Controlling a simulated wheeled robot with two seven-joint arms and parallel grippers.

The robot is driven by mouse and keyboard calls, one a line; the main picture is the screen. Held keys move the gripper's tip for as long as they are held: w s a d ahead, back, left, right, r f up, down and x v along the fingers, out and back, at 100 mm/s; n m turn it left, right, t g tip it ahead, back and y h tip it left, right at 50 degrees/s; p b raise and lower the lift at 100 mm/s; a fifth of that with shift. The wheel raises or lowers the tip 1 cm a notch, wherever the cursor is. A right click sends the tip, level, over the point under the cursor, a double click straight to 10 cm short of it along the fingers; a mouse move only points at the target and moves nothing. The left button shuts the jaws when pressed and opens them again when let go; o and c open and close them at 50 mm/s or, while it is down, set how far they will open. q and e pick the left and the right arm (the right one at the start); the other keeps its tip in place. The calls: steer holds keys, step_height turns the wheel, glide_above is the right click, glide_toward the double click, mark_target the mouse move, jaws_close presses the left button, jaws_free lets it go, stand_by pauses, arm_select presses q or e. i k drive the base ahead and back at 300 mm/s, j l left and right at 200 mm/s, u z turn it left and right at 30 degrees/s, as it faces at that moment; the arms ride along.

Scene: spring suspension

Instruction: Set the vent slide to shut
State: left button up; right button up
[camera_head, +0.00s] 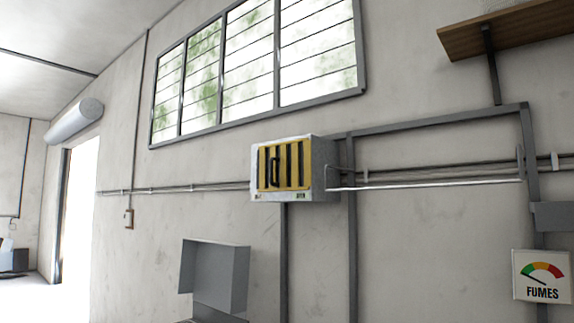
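The vent box (318,170) is a grey housing on the wall at the picture's middle. Its front carries a yellow slide plate (291,167) with dark upright slots and a dark handle (275,173) left of its middle. Dark slots show through the plate. Neither of my grippers is in view.
A fumes gauge sign (541,276) hangs at the lower right. A grey open-lidded box (214,276) stands below left of the vent. Pipes (430,184) and a metal frame (352,250) run along the wall. A wooden shelf (505,30) juts out at upper right.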

mark_target(295, 142)
steer(key=i+j+z, duration=0.1)
steer(key=i+j, duration=0.3)
steer(key=i, duration=0.35)
steer(key=i+j, duration=0.5)
steer(key=i, duration=0.2)
steer(key=i+j+z, duration=0.15)
steer(key=i+j, duration=0.35)
steer(key=i, duration=0.2)
